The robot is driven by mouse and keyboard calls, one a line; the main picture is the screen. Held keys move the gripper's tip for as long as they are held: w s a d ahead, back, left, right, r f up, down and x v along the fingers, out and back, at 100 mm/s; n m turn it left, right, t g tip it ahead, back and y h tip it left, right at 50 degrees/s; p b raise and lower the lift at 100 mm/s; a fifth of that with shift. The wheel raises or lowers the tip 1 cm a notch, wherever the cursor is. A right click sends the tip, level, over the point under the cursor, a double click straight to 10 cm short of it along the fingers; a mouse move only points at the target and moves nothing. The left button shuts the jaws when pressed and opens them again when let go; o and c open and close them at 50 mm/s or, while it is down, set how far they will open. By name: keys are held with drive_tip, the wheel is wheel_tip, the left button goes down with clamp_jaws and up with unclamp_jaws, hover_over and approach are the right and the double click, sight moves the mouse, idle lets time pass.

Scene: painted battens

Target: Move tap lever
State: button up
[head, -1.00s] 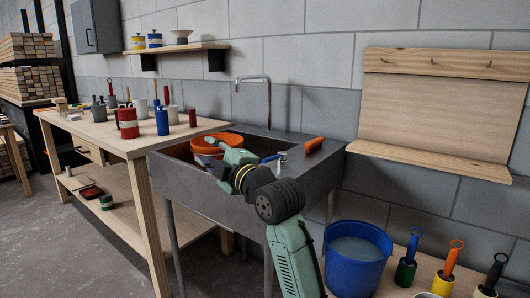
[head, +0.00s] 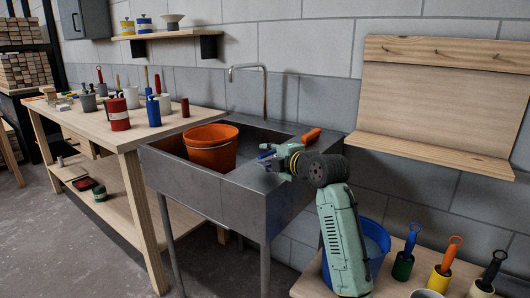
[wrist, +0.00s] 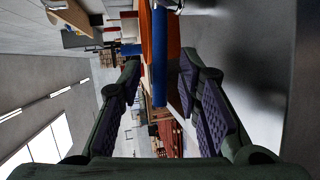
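The tap lever (head: 266,154) is a small blue handle by the right-hand part of the grey sink. In the head view only part of it shows, close to my gripper (head: 272,158). In the wrist view the blue lever (wrist: 159,60) stands between and beyond the tips of my gripper (wrist: 161,75), which are apart. I cannot tell whether a finger touches it. The metal spout (head: 265,90) rises at the back of the sink (head: 205,188). The lever's base is hidden by my gripper.
An orange bucket (head: 211,149) stands in the basin, left of my gripper. An orange-handled object (head: 310,136) lies on the sink's back right ledge. A workbench (head: 125,140) with pots is on the left. A blue bucket (head: 374,240) stands behind my arm.

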drive_tip(key=shift+x, duration=0.85)
drive_tip(key=shift+c, duration=0.3)
clamp_jaws()
